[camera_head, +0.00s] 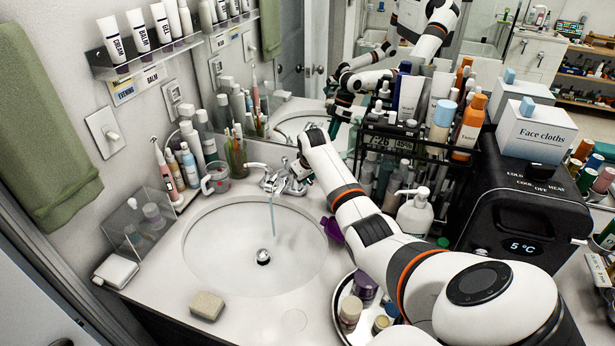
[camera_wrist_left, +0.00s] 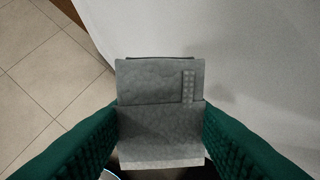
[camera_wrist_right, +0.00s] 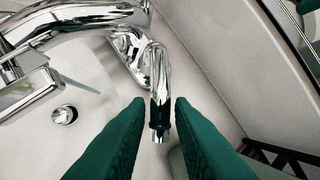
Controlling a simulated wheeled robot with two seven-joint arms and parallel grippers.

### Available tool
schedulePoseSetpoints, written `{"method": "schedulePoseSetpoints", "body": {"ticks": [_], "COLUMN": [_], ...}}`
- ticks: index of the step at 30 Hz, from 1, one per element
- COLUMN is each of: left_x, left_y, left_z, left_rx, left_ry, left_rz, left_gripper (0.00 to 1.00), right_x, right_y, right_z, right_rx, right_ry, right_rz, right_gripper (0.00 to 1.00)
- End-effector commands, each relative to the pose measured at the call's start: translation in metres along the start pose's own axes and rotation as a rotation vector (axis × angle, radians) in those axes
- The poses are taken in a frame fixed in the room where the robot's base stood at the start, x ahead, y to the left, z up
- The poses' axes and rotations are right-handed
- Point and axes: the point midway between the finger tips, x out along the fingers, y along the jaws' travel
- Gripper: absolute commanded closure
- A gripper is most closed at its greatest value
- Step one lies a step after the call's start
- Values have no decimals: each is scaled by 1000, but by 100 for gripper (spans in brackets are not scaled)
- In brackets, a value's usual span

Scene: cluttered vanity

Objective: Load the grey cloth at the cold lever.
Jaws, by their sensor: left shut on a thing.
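A folded grey cloth (camera_wrist_left: 160,125) fills the space between the fingers of my left gripper (camera_wrist_left: 160,110), which is shut on it. My left gripper is outside the head view. The cold lever (camera_wrist_right: 160,70), chrome with a dark blue band near its tip, stands at the faucet (camera_head: 268,178). My right gripper (camera_wrist_right: 160,101) has its green fingertips on either side of the lever tip, with narrow gaps, so it looks open around it. In the head view my right gripper (camera_head: 299,178) is small and partly hidden at the faucet. A thin water stream (camera_head: 272,215) falls from the spout.
The white sink basin (camera_head: 215,255) has a drain (camera_head: 263,257). A soap bar (camera_head: 207,305) lies on the front rim. A round tray (camera_head: 340,300) of bottles, a soap pump (camera_head: 414,215) and a black rack (camera_head: 400,135) crowd the right. A black cooler (camera_head: 530,215) stands beyond.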

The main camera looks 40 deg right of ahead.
Motion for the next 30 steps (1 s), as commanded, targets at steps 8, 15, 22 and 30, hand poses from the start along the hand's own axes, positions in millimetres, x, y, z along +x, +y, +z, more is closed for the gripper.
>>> {"method": "schedulePoseSetpoints", "body": {"ticks": [8,15,22,30], "left_x": [0,0,4,13], "left_y": [0,0,1,3], "left_z": [0,0,-2,-6], "left_rx": [0,0,0,0], "left_ry": [0,0,0,0], "left_rz": [0,0,0,0], "left_gripper": [73,73,73,73], "right_x": [0,-6,-39,-91], "right_y": [0,0,0,0], "right_z": [0,0,0,0], "right_rx": [1,1,0,0], "right_ry": [0,1,-3,-3], "right_rz": [0,0,-3,-2], "right_gripper": [61,61,61,61]}}
